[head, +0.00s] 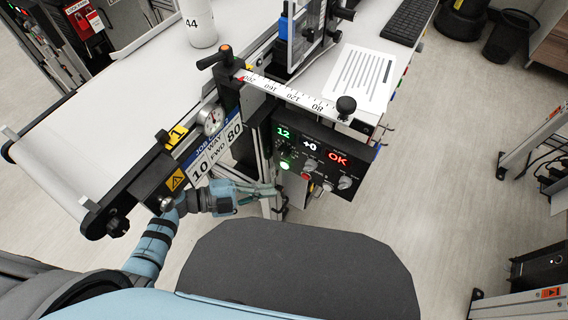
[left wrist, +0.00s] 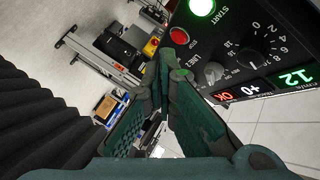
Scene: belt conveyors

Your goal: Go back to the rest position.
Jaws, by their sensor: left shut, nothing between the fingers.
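My left gripper (head: 276,197) is in front of the lower left part of the black control panel (head: 321,163), below the conveyor's side. In the left wrist view its teal fingers (left wrist: 165,82) come together at the tips, shut with nothing between them. The panel fills the upper right there, with a lit green START button (left wrist: 202,6), a red STOP button (left wrist: 179,36) and a dark knob (left wrist: 213,72). I cannot tell whether the fingertips touch the panel. The panel displays read 12, +0 and OK. My right gripper is not in view.
A belt conveyor (head: 95,110) runs along the left, carrying a white bottle (head: 199,22). A ruler (head: 290,92), a dial gauge (head: 211,120) and clamp knobs stick out at its side. A paper sheet (head: 360,76) and keyboard (head: 408,21) lie on the bench.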

